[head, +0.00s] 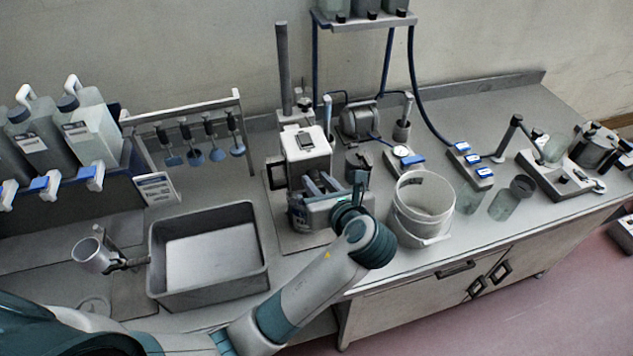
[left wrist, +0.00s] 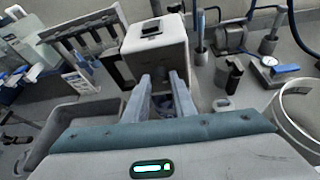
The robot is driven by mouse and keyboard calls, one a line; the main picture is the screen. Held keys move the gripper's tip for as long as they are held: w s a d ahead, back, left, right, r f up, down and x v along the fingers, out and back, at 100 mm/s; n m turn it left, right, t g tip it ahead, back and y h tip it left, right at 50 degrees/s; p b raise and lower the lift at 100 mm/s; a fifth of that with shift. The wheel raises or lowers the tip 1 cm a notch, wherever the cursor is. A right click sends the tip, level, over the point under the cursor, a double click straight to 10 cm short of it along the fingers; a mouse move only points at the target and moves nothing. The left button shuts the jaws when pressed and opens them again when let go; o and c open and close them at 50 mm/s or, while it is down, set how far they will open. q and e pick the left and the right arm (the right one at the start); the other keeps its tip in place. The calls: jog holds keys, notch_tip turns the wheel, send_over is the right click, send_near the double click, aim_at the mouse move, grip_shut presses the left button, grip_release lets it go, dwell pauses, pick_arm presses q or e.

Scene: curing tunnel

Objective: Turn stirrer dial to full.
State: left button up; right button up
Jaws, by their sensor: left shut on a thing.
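The stirrer (head: 306,148) is a boxy white unit with a dark top piece, standing with a tall grey post on a flat base. It also shows in the left wrist view (left wrist: 157,44), straight ahead of the fingers. My left gripper (head: 318,184) is at the front of the stirrer, below its white housing. In the left wrist view my left gripper (left wrist: 164,92) has its two grey fingers pointing at the stirrer's front, close around a small dark part that I take to be the dial. The fingers mostly hide it, and its setting cannot be read. My right gripper is out of view.
A grey basin (head: 210,250) lies left of the stirrer and a white bucket (head: 422,208) stands close on the right. Behind are a rack with hanging blue-tipped tools (head: 205,140) and a pump (head: 360,120). Glass jars (head: 512,198) stand farther right.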

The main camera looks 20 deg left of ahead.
pick_arm(q)
jog(key=shift+f+m+y, duration=0.1)
jog(key=shift+m+y, duration=0.3)
jog(key=o, duration=1.1)
jog(key=shift+c, duration=0.2)
jog(key=shift+d, duration=0.1)
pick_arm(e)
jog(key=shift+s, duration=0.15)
